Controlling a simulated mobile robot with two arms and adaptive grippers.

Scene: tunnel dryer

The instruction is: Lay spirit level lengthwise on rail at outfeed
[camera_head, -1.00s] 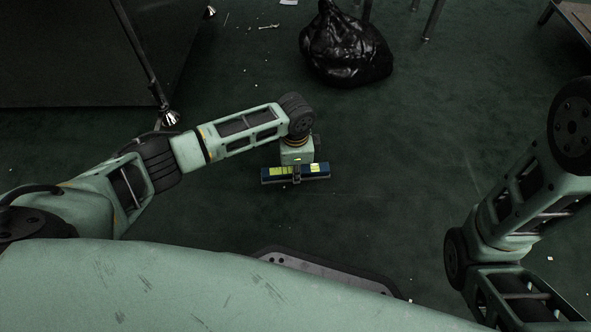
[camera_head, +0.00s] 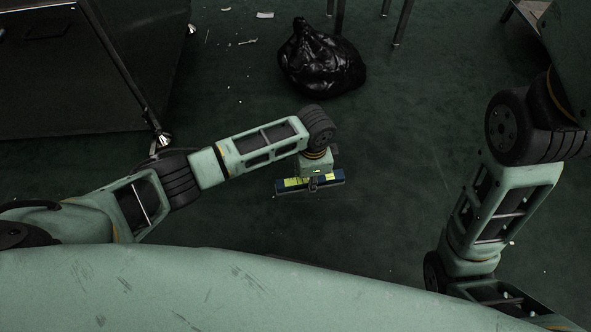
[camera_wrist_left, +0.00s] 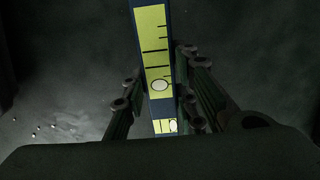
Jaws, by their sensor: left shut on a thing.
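The spirit level (camera_head: 328,178) is a blue bar with yellow-green vials. My left gripper (camera_head: 313,183) is shut on it near its middle and holds it in front of my base. The level lies crosswise in the head view, above the dark green floor. In the left wrist view the level (camera_wrist_left: 155,50) runs up between the two fingers (camera_wrist_left: 160,100), with its vials showing. My right arm stands at the right of the head view; its gripper is out of the picture. No rail can be made out in these frames.
A black rubbish bag (camera_head: 322,62) lies on the floor ahead. A dark cabinet (camera_head: 75,75) on casters stands at the left. Table legs (camera_head: 403,22) show at the top. Small litter (camera_head: 248,42) is scattered about. The floor around the level is clear.

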